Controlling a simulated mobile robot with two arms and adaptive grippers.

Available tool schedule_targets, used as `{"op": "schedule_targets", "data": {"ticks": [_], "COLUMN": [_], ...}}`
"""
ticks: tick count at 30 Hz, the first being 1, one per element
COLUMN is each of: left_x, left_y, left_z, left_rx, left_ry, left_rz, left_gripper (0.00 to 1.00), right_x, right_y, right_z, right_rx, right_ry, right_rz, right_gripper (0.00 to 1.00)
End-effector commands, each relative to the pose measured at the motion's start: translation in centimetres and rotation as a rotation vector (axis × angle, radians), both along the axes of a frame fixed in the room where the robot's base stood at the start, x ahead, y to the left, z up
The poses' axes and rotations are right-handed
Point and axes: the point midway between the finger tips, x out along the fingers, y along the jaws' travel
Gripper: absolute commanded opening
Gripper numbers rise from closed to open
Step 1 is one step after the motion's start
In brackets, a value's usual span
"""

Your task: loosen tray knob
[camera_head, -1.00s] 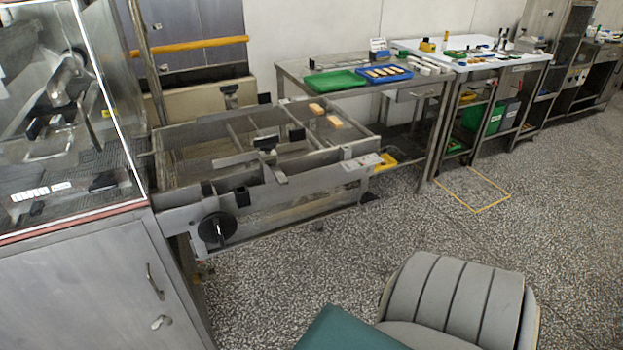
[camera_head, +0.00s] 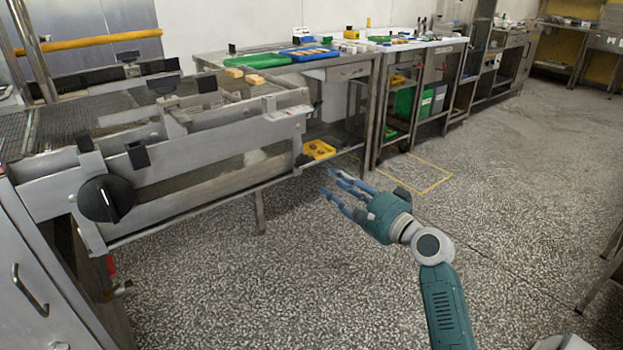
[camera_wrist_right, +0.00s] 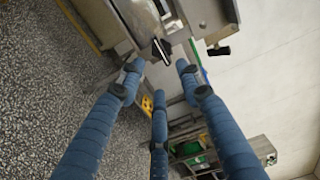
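A large black round knob (camera_head: 106,198) with a raised grip bar is on the front left side of the metal conveyor frame (camera_head: 210,180). A black knob (camera_wrist_right: 161,50) with a bar also shows near the top of the right wrist view, beyond the fingertips; I cannot tell for sure that it is the same one. My right gripper (camera_head: 338,186) is open and empty over the floor, right of the frame and well away from the knob. Its blue fingers (camera_wrist_right: 160,82) are spread in the wrist view. My left gripper is not in view.
A yellow tray (camera_head: 318,150) is low beneath the conveyor's right end. Behind stands a metal table with a green tray (camera_head: 258,61) and a blue tray (camera_head: 308,54). A steel cabinet (camera_head: 35,275) is at lower left. The speckled floor before the frame is clear.

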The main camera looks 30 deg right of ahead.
Motion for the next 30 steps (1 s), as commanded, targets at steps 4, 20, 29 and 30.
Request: {"op": "schedule_targets", "data": {"ticks": [4, 20, 29, 30], "left_x": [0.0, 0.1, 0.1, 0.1], "left_y": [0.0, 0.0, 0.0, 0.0], "left_z": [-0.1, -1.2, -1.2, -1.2], "left_rx": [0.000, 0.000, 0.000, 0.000], "left_ry": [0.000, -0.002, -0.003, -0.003], "left_rz": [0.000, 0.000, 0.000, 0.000], "left_gripper": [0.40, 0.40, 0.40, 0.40], "right_x": [2.2, 10.0, 10.3, 10.3], "right_y": [0.2, 0.8, 0.8, 0.8], "right_z": [0.2, -0.1, -0.1, -0.1], "right_rx": [0.001, -0.001, -0.002, -0.002], "right_ry": [-0.003, 0.002, 0.002, 0.003], "right_rz": [0.001, -0.001, -0.001, -0.001], "right_gripper": [0.35, 0.35, 0.35, 0.31]}}
